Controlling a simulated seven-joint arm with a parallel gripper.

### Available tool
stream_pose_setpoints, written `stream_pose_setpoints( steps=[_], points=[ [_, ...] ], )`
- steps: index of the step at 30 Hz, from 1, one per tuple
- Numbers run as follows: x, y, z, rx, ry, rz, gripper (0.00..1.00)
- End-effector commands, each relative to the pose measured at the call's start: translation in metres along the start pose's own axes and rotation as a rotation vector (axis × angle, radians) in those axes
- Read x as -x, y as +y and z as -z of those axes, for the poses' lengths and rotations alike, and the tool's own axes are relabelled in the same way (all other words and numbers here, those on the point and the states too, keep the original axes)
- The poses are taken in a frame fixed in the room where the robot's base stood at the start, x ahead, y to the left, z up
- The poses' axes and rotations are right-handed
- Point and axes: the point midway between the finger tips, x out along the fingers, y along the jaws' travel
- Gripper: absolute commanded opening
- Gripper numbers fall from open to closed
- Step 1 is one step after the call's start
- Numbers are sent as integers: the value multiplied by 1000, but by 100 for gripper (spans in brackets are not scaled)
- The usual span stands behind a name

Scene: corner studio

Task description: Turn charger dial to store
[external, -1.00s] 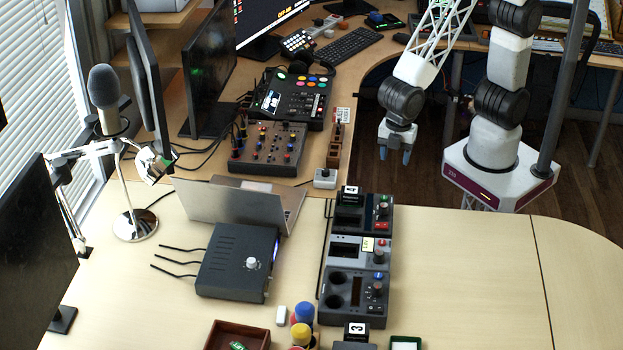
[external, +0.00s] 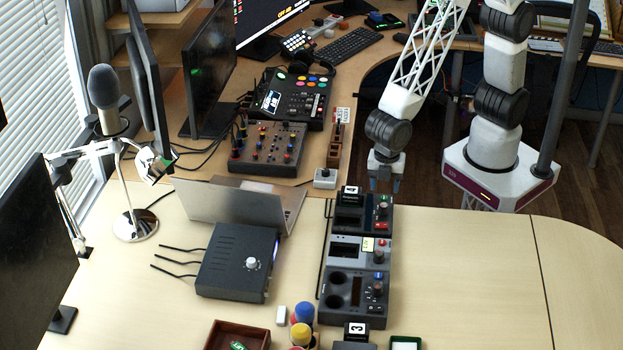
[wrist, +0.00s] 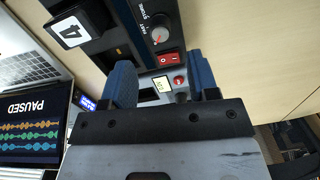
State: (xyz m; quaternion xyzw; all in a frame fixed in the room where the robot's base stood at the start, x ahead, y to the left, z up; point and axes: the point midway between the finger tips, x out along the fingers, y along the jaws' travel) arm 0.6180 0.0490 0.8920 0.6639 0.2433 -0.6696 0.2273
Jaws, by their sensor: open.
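The charger dial (wrist: 160,33) is a small round dark knob with a reddish mark, beside the printed words FAST and STORE in the wrist view. It sits on a dark module (external: 352,222) with a 4 tag (wrist: 72,30). A red rocker switch (wrist: 171,60) is beside the dial. My gripper (external: 385,185) is just above and behind that module's far right corner in the external view. Its blue fingers (wrist: 162,80) are spread with nothing between them. The dial lies ahead of the fingertips, not visibly touched. Its exact setting is hard to read.
A grey module (external: 345,246) with a knob and red button and a black module (external: 335,295) follow in the row. A laptop (external: 232,203) and a dark box (external: 236,262) stand left. The table right of the row is clear.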

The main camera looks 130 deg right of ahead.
Motion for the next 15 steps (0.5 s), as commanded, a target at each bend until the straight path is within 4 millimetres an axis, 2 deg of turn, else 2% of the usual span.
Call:
stream_pose_setpoints(
  steps=[8,15],
  points=[
    [-12,0,0,0,-1,1,55],
    [-34,0,0,0,-2,2,55]
  ],
)
